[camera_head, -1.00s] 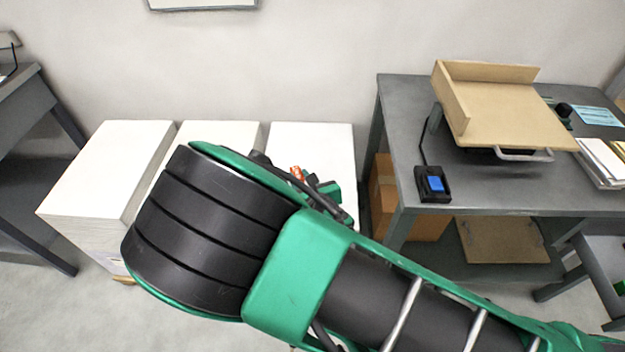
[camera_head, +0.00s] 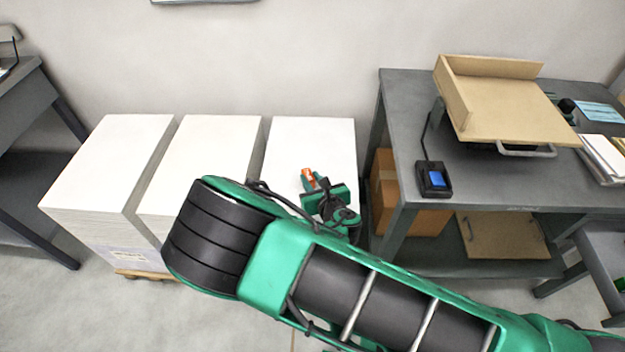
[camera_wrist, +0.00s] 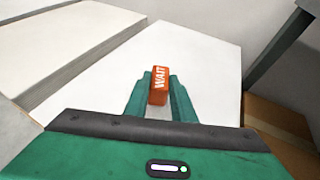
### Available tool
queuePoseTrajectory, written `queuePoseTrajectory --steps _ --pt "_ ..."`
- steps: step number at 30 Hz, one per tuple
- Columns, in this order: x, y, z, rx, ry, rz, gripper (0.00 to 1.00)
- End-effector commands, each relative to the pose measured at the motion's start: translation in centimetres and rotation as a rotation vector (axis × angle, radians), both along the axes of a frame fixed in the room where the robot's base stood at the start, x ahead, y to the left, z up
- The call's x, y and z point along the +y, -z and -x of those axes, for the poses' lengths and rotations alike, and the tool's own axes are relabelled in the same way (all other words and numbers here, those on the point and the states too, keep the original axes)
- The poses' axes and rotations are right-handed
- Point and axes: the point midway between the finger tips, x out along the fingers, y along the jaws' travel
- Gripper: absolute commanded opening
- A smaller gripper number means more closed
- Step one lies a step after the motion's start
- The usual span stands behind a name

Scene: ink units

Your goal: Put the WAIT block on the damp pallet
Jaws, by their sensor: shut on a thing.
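The orange-red WAIT block (camera_wrist: 159,88) has white lettering and is between the green fingers of my gripper (camera_wrist: 160,77). My gripper is shut on it. In the head view the block (camera_head: 308,180) shows over the right-hand white stack (camera_head: 310,140). I cannot tell whether it touches the stack's top. Two more white stacks stand to the left, the middle one (camera_head: 205,150) and the left one (camera_head: 105,160). A wooden pallet edge (camera_head: 145,274) shows under the left stack. Which pallet is damp cannot be read here.
My arm hides the lower front of the middle and right stacks.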

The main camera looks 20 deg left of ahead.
Motion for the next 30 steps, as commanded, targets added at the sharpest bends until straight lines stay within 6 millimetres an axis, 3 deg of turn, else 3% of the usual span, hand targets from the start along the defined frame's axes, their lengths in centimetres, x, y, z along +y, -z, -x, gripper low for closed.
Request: queuePoseTrajectory --steps 5,6,8,9,20,30 --pt "0.1 0.2 0.0 -0.001 0.0 0.001 0.01" --pt "0.0 0.3 0.0 -0.001 -0.001 0.001 0.25" --pt "0.1 0.2 0.0 -0.001 -0.002 0.001 0.39" --pt "0.1 0.2 0.0 0.0 -0.001 0.0 0.41" --pt "0.0 -0.1 0.2 0.0 -0.001 0.0 0.41" --pt "-3.0 -2.2 4.5 -0.001 -0.004 0.005 0.41"
